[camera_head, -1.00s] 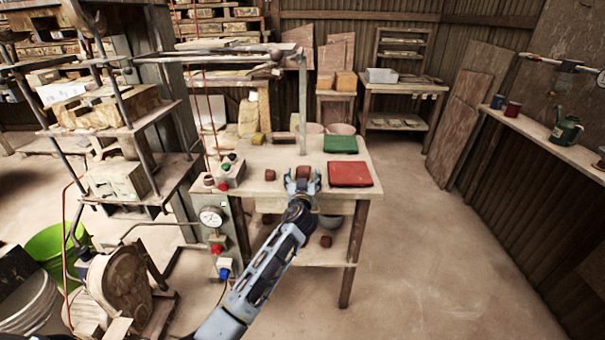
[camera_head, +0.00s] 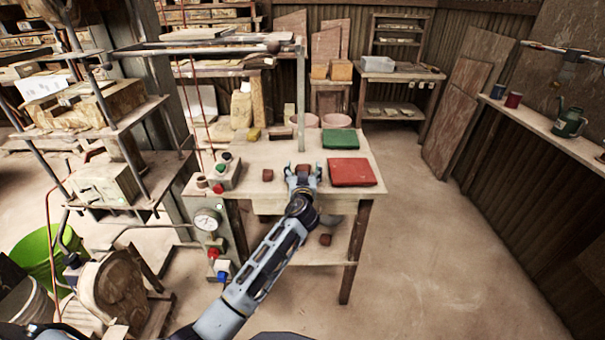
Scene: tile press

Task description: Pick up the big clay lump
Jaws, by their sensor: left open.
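A larger reddish-brown clay lump (camera_head: 303,168) sits on the worktable (camera_head: 265,208) near its front edge. My left gripper (camera_head: 303,173) is open, with a finger to each side of the lump. Its near side is partly hidden by the gripper; I cannot tell whether the fingers touch it. A smaller brown lump (camera_head: 267,175) lies on the table to the left, apart from the gripper. Another brown lump (camera_head: 325,239) is on the shelf below. My right gripper is not in view.
A red tile slab (camera_head: 352,172) lies close to the right of the gripper and a green one (camera_head: 339,140) behind it. A button box (camera_head: 228,174) and a post (camera_head: 301,95) stand on the table. The floor at right is clear.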

